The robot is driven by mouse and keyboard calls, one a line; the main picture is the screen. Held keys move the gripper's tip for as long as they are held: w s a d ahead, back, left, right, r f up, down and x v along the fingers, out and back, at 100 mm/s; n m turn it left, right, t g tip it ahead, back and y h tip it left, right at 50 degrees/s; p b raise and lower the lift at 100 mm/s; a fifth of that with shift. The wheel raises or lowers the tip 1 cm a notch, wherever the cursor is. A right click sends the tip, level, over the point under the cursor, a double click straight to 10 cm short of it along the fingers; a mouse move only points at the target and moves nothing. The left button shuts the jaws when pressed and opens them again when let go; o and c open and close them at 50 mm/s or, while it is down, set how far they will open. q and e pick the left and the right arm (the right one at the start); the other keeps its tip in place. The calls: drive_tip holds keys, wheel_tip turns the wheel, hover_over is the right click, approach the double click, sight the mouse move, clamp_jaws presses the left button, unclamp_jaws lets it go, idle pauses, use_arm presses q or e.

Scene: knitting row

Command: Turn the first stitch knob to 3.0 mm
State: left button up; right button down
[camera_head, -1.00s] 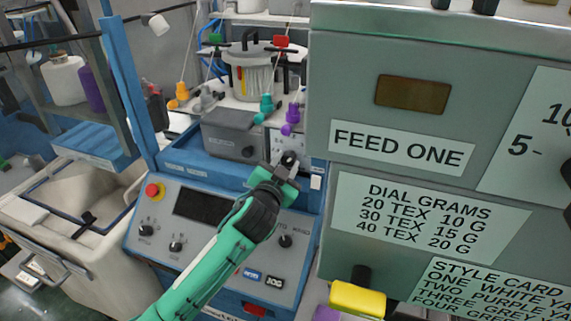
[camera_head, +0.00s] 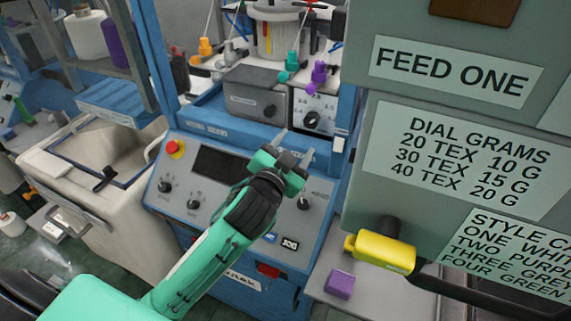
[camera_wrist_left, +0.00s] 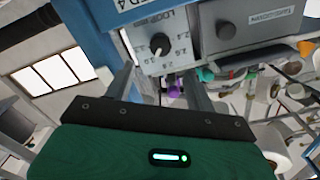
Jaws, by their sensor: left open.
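A black stitch knob (camera_head: 312,118) sits on a white dial plate (camera_head: 325,103) on the blue machine's upper part. In the left wrist view the knob (camera_wrist_left: 160,44) has a white pointer mark and appears upside down, with numbers such as 2.4 and 2.6 around it. The exact setting is too small to tell. My left gripper (camera_head: 295,147) is open and empty, below and in front of the dial plate. In the left wrist view its fingers (camera_wrist_left: 158,68) stand apart on either side of the knob's line, not visibly touching it. My right gripper is not in view.
A grey box with its own knob (camera_head: 269,111) is left of the dial. Purple (camera_head: 318,75) and teal (camera_head: 292,62) fittings stand just above. A control panel (camera_head: 180,175) with a red button (camera_head: 175,149) lies below. A grey-green cabinet (camera_head: 365,150) stands close on the right.

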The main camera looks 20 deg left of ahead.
use_arm(q)
drive_tip(key=shift+s+a+b, duration=0.1)
drive_tip(key=shift+s+b, duration=0.3)
drive_tip(key=shift+s, duration=1.95)
drive_tip(key=s+a+f+n+g+y, duration=0.1)
drive_tip(key=s+a+f+n+g, duration=0.1)
drive_tip(key=s+f+g, duration=0.65)
drive_tip(key=s+a+f+n+g, duration=0.15)
drive_tip(key=s+f, duration=0.35)
drive_tip(key=f, duration=0.8)
drive_tip(key=s+f+g, duration=0.5)
drive_tip(key=s+f, duration=0.2)
drive_tip(key=s, duration=0.4)
wheel_tip(320, 180, down, 31)
drive_tip(key=s+a+f+g, duration=0.1)
drive_tip(key=s+f, duration=0.8)
drive_tip(key=s+a+f+g, duration=0.1)
drive_tip(key=s+a+f, duration=0.1)
drive_tip(key=s+f, duration=0.8)
drive_tip(key=shift+s+a+f, duration=0.2)
drive_tip(key=shift+s+a, duration=0.05)
